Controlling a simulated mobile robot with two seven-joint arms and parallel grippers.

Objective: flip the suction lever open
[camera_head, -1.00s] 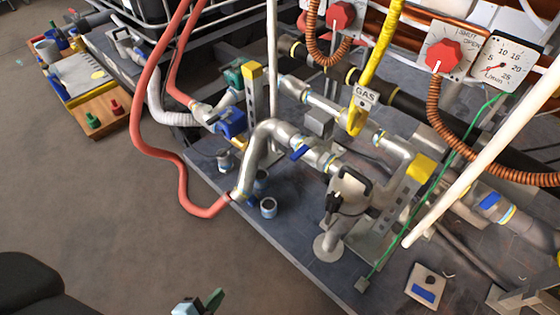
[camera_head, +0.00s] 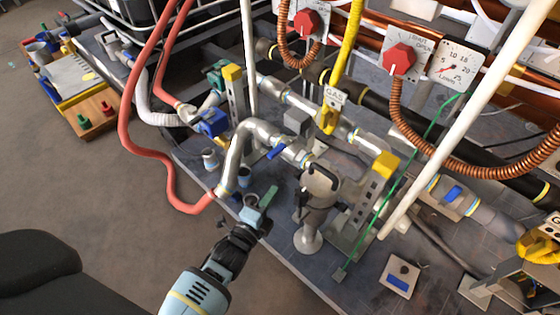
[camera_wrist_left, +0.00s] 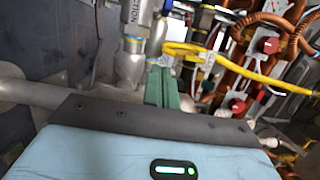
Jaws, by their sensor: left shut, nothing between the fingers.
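A blue lever (camera_head: 276,152) sits on the silver pipe (camera_head: 238,150) in the middle of the head view. I cannot tell for sure whether it is the suction lever. My left gripper (camera_head: 262,204) has green fingers and is shut and empty. It is in front of the bent pipe and below the blue lever, apart from it. In the left wrist view the green fingers (camera_wrist_left: 161,86) are together beside a silver pipe fitting (camera_wrist_left: 130,62). A label (camera_wrist_left: 138,12) ending in "CTION" shows at the top there. My right gripper is not in view.
A silver upright valve body (camera_head: 318,185) stands right of my left gripper. A red hose (camera_head: 168,165) joins the pipe on the left. A green cord (camera_head: 375,215) and white pole (camera_head: 455,150) cross on the right. The floor (camera_head: 85,190) at left is clear.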

